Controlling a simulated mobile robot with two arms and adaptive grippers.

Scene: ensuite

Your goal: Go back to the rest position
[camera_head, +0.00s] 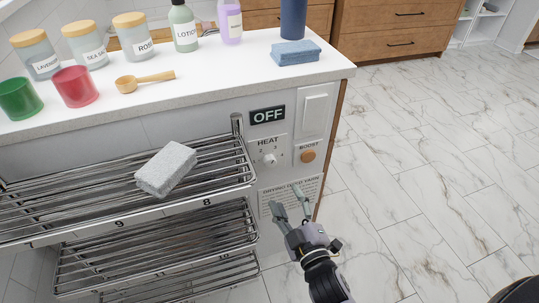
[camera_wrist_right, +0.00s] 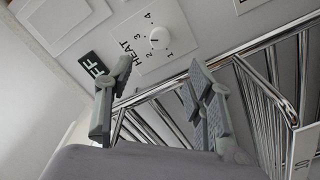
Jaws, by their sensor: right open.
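My right gripper (camera_head: 291,205) is open and empty in front of the lower part of the control panel, near the counter's right end. Its spread fingers also show in the right wrist view (camera_wrist_right: 158,100), with the heat dial (camera_wrist_right: 158,38) beyond them. I cannot tell from these views whether the fingers touch the panel. My left gripper is not in view.
The metal rack (camera_head: 215,158) juts out left of my gripper and holds a grey sponge-like block (camera_head: 166,168). Jars, bottles and a blue sponge (camera_head: 296,52) stand on the counter (camera_head: 225,78).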

